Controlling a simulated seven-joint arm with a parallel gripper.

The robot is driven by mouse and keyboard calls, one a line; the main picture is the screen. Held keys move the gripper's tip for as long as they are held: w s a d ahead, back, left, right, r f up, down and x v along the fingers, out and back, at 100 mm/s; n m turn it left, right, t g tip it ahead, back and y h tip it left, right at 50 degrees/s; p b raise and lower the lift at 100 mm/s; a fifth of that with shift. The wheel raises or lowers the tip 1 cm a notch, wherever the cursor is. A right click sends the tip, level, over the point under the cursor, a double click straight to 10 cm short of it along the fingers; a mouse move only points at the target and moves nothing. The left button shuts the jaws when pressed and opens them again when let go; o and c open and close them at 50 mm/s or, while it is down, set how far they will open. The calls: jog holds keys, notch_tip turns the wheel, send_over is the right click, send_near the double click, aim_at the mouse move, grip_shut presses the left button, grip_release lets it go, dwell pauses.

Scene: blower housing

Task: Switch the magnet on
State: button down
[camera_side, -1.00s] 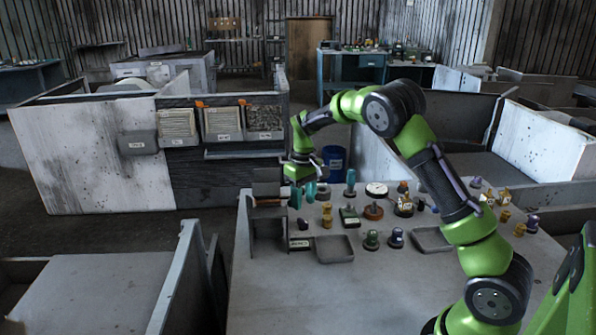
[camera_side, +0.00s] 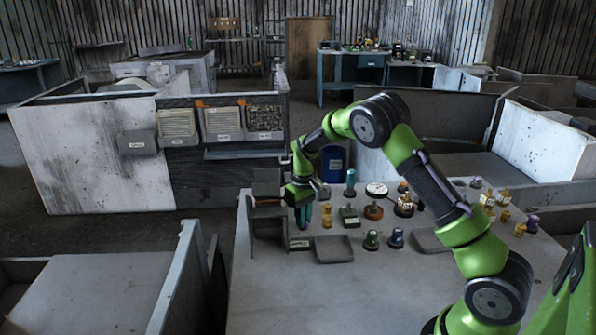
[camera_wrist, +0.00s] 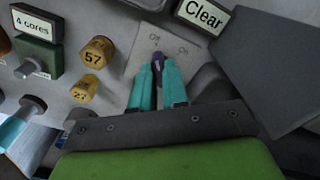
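The magnet switch plate (camera_wrist: 185,36) is pale grey and marked "Off" and "On" in the wrist view. The lower part of the lever is hidden between the fingers. In the side view, my gripper (camera_side: 303,218) points down at the table's far left corner, and its fingers hide the switch there.
Yellow knobs (camera_wrist: 98,53), one marked 57, and a green "4 cores" block (camera_wrist: 38,60) are at left. A grey tray (camera_side: 334,249) and several knobs stand nearby. The table front is clear.

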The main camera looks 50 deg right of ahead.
jog(key=m, duration=0.4)
jog(key=shift+m, duration=0.4)
jog(key=c, duration=1.1)
grip_release()
jog(key=shift+c, duration=0.2)
notch_tip(320, 180, up, 17)
jog(key=shift+o, duration=0.4)
